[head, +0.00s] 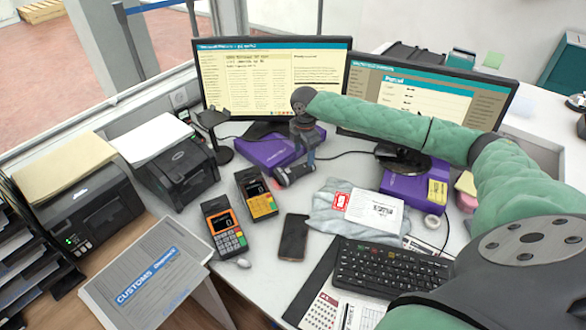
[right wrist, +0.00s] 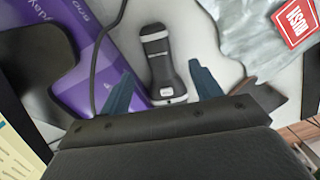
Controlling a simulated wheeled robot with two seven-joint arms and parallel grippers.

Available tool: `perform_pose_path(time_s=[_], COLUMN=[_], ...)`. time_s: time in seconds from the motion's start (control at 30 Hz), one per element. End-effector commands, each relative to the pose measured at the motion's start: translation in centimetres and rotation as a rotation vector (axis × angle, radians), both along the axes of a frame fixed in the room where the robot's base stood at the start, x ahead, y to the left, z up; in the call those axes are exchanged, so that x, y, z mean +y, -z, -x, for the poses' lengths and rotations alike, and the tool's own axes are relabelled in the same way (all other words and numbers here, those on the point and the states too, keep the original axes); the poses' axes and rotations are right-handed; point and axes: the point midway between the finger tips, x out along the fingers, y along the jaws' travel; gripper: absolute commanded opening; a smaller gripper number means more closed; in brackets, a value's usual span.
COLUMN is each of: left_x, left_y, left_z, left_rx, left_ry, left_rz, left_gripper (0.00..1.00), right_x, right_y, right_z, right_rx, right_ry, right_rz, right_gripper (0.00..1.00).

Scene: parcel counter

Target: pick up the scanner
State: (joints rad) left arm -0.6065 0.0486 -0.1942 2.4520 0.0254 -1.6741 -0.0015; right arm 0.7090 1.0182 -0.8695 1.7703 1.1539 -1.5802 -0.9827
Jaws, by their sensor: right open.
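The scanner (head: 292,173), a small black and light-grey handheld device, lies on the white counter in front of the purple box. It also shows in the right wrist view (right wrist: 158,62), where it lies between my open fingers, its near end closest to the gripper. My right gripper (head: 306,152) reaches down from above at the scanner and partly covers the view behind it. In the right wrist view its two blue-grey fingers (right wrist: 160,92) are spread wide on either side of the scanner, with nothing held. My left gripper is not in view.
A purple box (head: 258,151) lies close behind the scanner and a grey plastic mailer (head: 330,205) lies to its right. Two card terminals (head: 222,230) (head: 257,196) and a phone (head: 293,237) are in front. A dark cable (right wrist: 97,60) runs left of the scanner. Monitors (head: 270,80) stand behind.

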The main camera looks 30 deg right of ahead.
Motion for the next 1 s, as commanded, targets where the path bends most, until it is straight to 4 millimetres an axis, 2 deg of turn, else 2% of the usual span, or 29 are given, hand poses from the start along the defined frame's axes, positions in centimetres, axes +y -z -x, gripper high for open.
perform_pose_path(time_s=[0.3,0.5,0.63,0.93,0.97,1.0], left_x=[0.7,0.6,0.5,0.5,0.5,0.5], left_y=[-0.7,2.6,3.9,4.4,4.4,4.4], left_z=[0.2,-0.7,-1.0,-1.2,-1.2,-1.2], left_rx=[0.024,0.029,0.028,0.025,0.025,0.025], left_ry=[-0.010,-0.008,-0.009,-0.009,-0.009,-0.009], left_rz=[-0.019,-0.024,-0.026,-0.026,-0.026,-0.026], left_gripper=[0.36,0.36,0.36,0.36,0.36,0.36], right_x=[0.2,0.4,0.3,0.3,0.3,0.3], right_y=[2.8,4.9,6.1,6.6,6.6,6.6], right_z=[0.0,0.1,0.0,0.1,0.1,0.1], right_rx=[0.000,-0.001,-0.002,-0.002,-0.002,-0.002], right_ry=[0.000,0.000,0.000,-0.001,-0.001,-0.001], right_rz=[-0.001,-0.002,-0.001,-0.001,-0.001,-0.001], right_gripper=[0.64,0.64,0.64,0.64,0.62,0.54])
